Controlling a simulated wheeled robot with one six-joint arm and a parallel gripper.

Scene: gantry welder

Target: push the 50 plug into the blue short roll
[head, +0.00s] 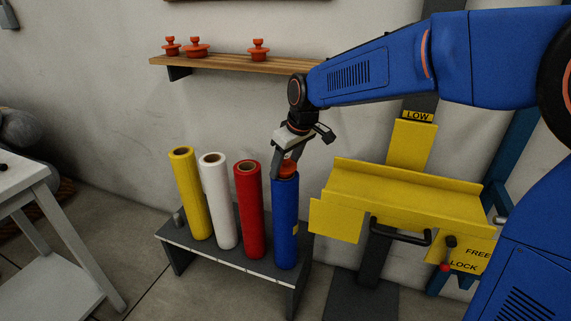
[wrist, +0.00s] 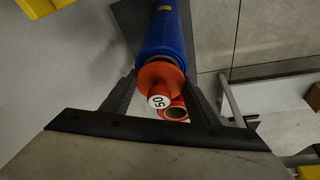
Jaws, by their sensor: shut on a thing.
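The orange plug with a white "50" label (wrist: 159,101) is between the fingers of my gripper (wrist: 161,82), which is shut on it. In the head view the plug (head: 287,169) shows at the top end of the blue roll (head: 285,225), under my gripper (head: 287,156). The blue roll stands upright at the right end of a low grey stand. In the wrist view the blue roll (wrist: 164,32) runs away behind the plug, with a dark ring between them. How deep the plug sits in the roll is hard to tell.
Red (head: 250,212), white (head: 220,205) and yellow (head: 190,198) rolls stand left of the blue one on the grey stand (head: 222,254). Three orange plugs sit on a wooden shelf (head: 225,63) above. A yellow bracket (head: 400,193) with a black handle is close on the right.

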